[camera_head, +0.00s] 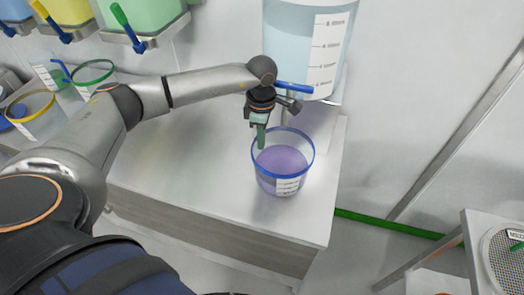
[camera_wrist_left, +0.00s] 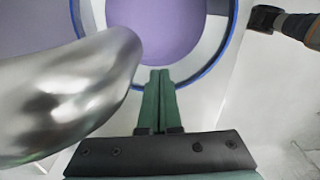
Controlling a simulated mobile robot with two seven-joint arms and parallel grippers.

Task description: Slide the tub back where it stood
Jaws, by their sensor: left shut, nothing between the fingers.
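The tub is clear with a blue rim (camera_head: 283,132) and a white label, and it holds purple material (camera_head: 282,160). It stands upright near the right end of the counter, below and in front of a large clear tank (camera_head: 300,45). My left gripper (camera_head: 261,144) points down at the tub's back-left rim, its green fingers shut and empty. In the left wrist view the fingers (camera_wrist_left: 159,76) overlap the tub's near rim, with the purple contents (camera_wrist_left: 165,30) beyond. I cannot tell whether they touch the wall. My right gripper is not seen.
The tank's tap has a blue lever (camera_head: 294,87); a shiny metal part (camera_wrist_left: 65,95) fills the left of the wrist view. The counter (camera_head: 190,170) is clear left of the tub. Rimmed containers (camera_head: 92,72) stand far left. A sieve stand (camera_head: 505,255) is at lower right.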

